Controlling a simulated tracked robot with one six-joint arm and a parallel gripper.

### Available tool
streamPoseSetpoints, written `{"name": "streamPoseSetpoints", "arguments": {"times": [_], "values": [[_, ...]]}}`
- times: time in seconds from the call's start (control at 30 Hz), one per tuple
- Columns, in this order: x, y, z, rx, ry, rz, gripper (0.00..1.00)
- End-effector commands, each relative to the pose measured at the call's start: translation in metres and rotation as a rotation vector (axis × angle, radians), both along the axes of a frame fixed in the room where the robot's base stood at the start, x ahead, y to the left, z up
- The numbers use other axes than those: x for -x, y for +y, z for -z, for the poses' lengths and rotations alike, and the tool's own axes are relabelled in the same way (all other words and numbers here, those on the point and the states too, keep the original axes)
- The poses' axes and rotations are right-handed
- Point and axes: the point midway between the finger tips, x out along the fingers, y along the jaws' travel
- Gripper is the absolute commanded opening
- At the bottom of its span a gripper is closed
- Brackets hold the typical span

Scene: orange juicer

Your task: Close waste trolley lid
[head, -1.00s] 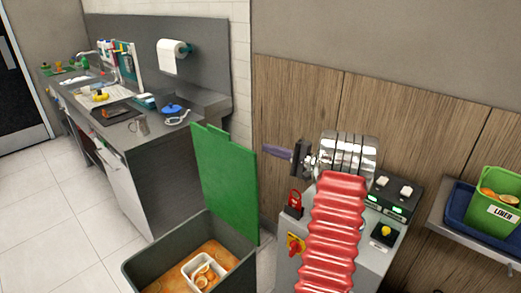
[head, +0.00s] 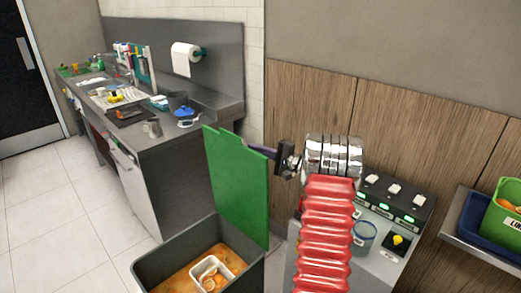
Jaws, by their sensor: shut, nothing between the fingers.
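The waste trolley (head: 160,262) is a grey bin at the lower centre of the head view. Its green lid (head: 236,185) stands open, upright at the bin's back edge. Orange waste and a white tub (head: 212,273) show inside. My gripper (head: 272,152) is shut and empty, at the end of my red-sleeved arm. It points left and overlaps the lid's upper right edge in the picture; I cannot tell whether it touches the lid.
A grey machine (head: 372,275) with switches and green lights stands behind my arm. A green liner bin (head: 502,232) sits on a shelf at right. A sink counter (head: 165,135) runs along the left wall. The tiled floor (head: 75,215) at left is clear.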

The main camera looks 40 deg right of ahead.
Motion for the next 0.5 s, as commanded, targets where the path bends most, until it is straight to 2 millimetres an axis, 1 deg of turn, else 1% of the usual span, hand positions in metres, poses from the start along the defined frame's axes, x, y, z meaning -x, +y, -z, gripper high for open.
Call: {"name": "streamPoseSetpoints", "arguments": {"times": [0.13,0.47,0.5], "values": [[0.000,0.010,-0.002,0.000,0.000,0.000,0.00],[0.000,0.013,-0.002,0.000,0.000,0.000,0.00],[0.001,0.018,-0.002,-0.001,0.001,0.001,0.00]]}}
